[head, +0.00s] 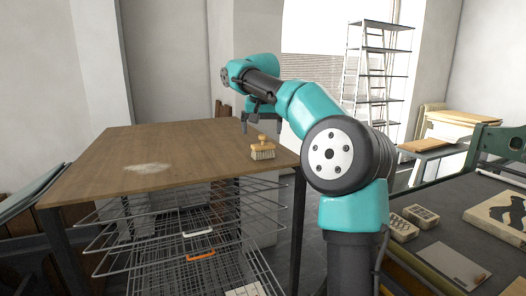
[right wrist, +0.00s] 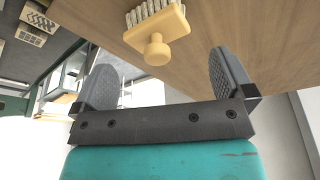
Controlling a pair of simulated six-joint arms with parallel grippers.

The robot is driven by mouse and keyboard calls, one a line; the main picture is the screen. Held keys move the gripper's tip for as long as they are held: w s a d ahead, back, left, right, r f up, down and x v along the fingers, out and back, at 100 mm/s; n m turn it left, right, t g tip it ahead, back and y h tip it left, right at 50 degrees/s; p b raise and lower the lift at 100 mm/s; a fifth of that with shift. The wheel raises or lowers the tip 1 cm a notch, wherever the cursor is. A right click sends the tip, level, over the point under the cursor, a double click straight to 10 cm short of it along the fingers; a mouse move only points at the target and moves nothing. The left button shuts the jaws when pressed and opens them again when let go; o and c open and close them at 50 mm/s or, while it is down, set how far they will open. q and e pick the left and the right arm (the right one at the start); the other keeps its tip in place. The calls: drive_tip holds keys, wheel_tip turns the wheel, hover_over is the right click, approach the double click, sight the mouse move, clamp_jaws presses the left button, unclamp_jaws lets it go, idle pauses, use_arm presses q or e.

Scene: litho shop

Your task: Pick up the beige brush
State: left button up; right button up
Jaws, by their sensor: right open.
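The beige brush (head: 263,149) sits on the wooden table (head: 110,170) near its right edge, bristles down and knob handle up. In the right wrist view the brush (right wrist: 157,32) shows at the top, with its round knob toward my gripper and its pale bristles beyond. My right gripper (head: 249,118) is over the table's right part, just left of and above the brush. In the right wrist view its two dark fingers (right wrist: 165,80) are spread wide with nothing between them, and the brush lies beyond the fingertips. My left gripper is in neither view.
A pale powdery patch (head: 148,168) lies on the table's left part; the rest of the top is clear. Wire racks (head: 200,240) stand under it. At the right, a dark bench (head: 440,235) holds small carved blocks (head: 421,214) and a printed slab (head: 500,217).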

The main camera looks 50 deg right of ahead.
sight(263, 136)
drive_tip(key=shift+x, duration=2.6)
drive_tip(key=shift+s+d, duration=0.1)
drive_tip(key=shift+s, duration=0.1)
drive_tip(key=c, duration=0.7)
drive_tip(key=shift+r, duration=1.7)
drive_tip(key=shift+s+r, duration=0.1)
drive_tip(key=s+a, duration=0.3)
drive_tip(key=a, duration=0.1)
drive_tip(key=s+a+r, duration=0.1)
drive_tip(key=s+a, duration=0.6)
drive_tip(key=a, duration=0.1)
drive_tip(key=shift+s+r, duration=0.2)
